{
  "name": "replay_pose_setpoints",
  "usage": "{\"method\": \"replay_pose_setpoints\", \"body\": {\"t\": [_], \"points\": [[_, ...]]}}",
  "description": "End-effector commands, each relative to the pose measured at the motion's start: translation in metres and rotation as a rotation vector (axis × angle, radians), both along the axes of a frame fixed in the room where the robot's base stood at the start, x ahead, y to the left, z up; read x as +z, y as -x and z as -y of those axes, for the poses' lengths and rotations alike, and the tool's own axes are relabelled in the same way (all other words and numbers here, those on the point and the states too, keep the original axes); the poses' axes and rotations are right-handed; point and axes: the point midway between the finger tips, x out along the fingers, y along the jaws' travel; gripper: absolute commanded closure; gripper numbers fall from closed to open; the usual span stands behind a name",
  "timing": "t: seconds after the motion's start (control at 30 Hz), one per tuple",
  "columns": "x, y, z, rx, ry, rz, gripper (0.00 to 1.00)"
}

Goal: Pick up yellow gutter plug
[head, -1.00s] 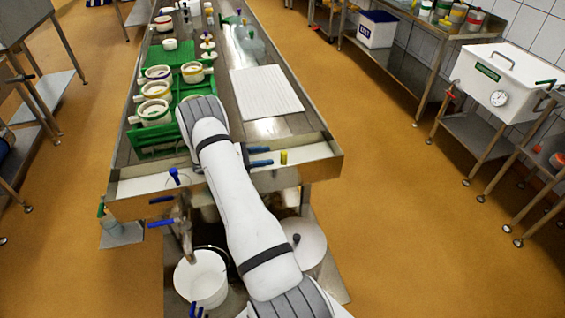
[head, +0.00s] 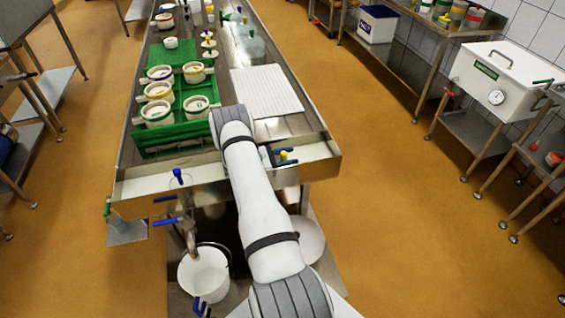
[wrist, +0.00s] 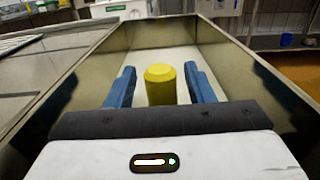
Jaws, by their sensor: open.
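The yellow gutter plug (wrist: 160,84) stands upright in the pale-floored gutter at the near end of the steel table. In the wrist view it shows between the two blue fingers of my gripper (wrist: 159,70), with a gap on each side; its lower part is hidden by the gripper body. In the head view the plug (head: 284,156) is a small yellow spot between the blue fingertips (head: 286,157). My gripper is open and holds nothing.
Steel gutter walls (wrist: 245,75) rise on both sides of my gripper. A green tray (head: 190,135) with several white moulds is on the table to the left. A white ribbed board (head: 268,92) lies behind. A blue-handled valve (head: 165,221) and white bucket (head: 203,275) are at front left.

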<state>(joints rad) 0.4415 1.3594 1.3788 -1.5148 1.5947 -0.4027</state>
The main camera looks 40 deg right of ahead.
Motion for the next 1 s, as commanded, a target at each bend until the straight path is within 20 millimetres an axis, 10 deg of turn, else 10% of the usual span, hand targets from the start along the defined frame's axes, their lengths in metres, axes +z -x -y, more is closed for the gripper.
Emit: {"method": "replay_pose_setpoints", "body": {"t": [0.17,0.73,1.0], "points": [[-0.0008,-0.0002,0.0000,0.000,0.000,0.000,0.52],[-0.0005,0.0000,0.0002,-0.001,0.000,0.000,0.99],[0.0001,0.0002,0.0005,-0.001,0.000,0.001,1.00]]}}
